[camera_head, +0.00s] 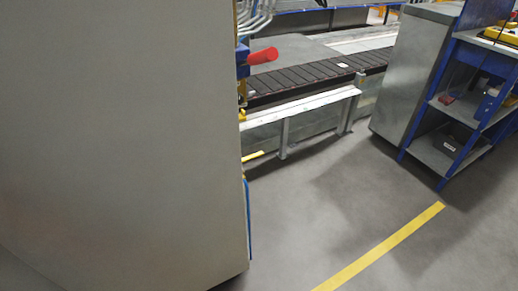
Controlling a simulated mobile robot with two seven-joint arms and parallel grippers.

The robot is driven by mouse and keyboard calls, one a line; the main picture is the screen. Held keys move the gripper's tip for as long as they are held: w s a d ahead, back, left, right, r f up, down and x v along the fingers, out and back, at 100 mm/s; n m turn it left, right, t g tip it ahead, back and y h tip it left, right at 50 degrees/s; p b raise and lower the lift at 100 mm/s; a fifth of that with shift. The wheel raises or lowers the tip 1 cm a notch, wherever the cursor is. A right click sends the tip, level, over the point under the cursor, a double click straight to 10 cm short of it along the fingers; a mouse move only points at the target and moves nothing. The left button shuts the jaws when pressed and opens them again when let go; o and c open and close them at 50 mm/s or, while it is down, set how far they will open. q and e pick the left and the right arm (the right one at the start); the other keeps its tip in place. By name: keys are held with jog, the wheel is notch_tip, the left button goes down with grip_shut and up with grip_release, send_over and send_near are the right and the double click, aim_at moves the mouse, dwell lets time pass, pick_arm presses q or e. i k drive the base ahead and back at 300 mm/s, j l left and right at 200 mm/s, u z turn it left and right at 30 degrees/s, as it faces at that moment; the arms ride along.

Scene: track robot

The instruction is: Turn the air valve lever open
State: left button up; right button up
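A red lever-like handle (263,57) sticks out to the right from behind the edge of a large grey panel. It sits beside blue and yellow fittings, with several bent metal pipes above it. I cannot tell for sure whether it is the air valve lever. Its mount is partly hidden by the panel. Neither of my grippers shows in the head view.
A large grey panel (120,140) fills the left side, close to me. A dark conveyor (310,75) runs behind a low metal rail (300,105). A grey cabinet (412,70) and blue shelf cart (445,155) stand right. The floor with a yellow line (380,248) is clear.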

aim_at(254, 156)
jog(key=i+l+u, duration=0.1)
jog(key=i+l, duration=0.25)
jog(key=l, duration=0.25)
jog(key=i+l+u, duration=0.15)
jog(key=l, duration=0.15)
jog(key=i+l, duration=0.15)
jog(key=l, duration=0.15)
jog(key=i+j, duration=0.1)
jog(key=j, duration=0.35)
jog(key=i+u, duration=0.05)
